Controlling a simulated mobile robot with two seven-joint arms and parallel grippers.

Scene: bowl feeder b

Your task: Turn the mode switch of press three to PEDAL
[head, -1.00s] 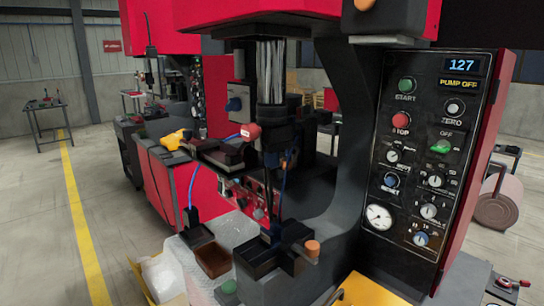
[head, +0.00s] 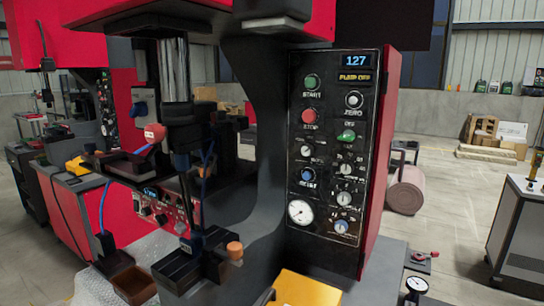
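A red and black press (head: 255,60) fills the middle of the head view. Its upright black control panel (head: 329,160) faces me right of centre. The panel carries a green START button (head: 311,82), a red STOP button (head: 309,114), a ZERO knob (head: 354,99) and a lit green switch (head: 347,136). Below are small rotary knobs, at left (head: 306,151) and at right (head: 346,169), (head: 344,197), (head: 342,226), plus a blue-capped control (head: 308,175). Their labels are too small to read, so I cannot tell the mode switch or its setting. No press number is readable. Neither gripper is in view.
A white gauge (head: 300,211) sits low on the panel. Another red press (head: 40,30) stands at left. A yellow box (head: 304,288) and a brown tray (head: 134,285) lie near the front. A grey cabinet (head: 522,235) stands at right. Open floor (head: 455,225) lies between panel and cabinet.

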